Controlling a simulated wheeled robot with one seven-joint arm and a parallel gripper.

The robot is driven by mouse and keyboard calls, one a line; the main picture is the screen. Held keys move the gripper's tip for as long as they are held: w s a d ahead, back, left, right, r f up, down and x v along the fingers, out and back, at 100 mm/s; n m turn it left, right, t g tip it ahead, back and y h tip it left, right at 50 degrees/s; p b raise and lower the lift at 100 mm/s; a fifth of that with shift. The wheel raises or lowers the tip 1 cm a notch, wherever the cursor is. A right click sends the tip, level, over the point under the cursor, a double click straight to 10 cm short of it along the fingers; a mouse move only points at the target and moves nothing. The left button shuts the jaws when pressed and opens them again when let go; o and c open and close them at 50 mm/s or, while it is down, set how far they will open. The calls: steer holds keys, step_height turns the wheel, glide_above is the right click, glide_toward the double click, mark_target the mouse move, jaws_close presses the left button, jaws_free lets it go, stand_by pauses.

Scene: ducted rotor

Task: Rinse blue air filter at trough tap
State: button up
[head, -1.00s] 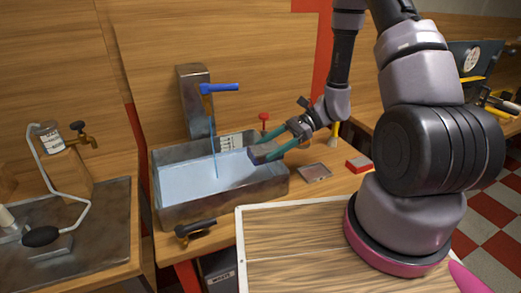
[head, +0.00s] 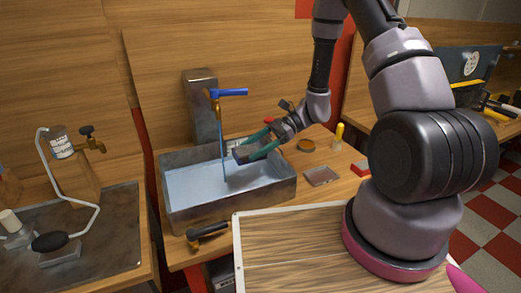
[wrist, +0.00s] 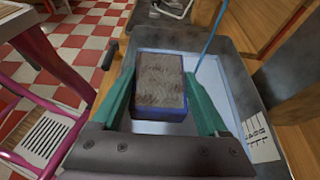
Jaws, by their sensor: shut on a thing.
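My gripper (head: 262,147) is shut on the blue air filter (wrist: 160,82), a block with a blue frame and a dirty grey-brown face. In the head view the filter (head: 243,154) is dark and small between the green fingers, above the right part of the trough (head: 240,200). The trough is a grey metal basin with pale blue water in it. The tap (head: 215,98) has a blue lever (head: 230,92), and a thin blue stream (head: 223,150) runs from it into the trough. The stream falls just left of the filter; I cannot tell whether they touch.
A black-and-orange tool (head: 207,232) lies in front of the trough. A flat grey tray (head: 321,176), an orange-brown round tin (head: 306,146) and a yellow-handled item (head: 338,135) stand to its right. A second bench with a brass valve (head: 92,140) is at left.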

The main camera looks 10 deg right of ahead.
steer(key=w+a+f, duration=0.1)
steer(key=w+a, duration=0.4)
steer(key=shift+w+f, duration=0.25)
steer(key=shift+w, duration=0.1)
steer(key=shift+a, duration=0.1)
stand_by(0.4)
steer(key=shift+w+d, duration=0.15)
steer(key=shift+d, duration=0.05)
steer(key=shift+w+d, duration=0.25)
steer(key=shift+s+a, duration=0.1)
stand_by(0.3)
steer(key=shift+s+a, duration=0.3)
steer(key=shift+a, duration=0.05)
steer(key=shift+d, duration=0.1)
steer(key=shift+w+d, duration=0.35)
steer(key=shift+w, duration=0.05)
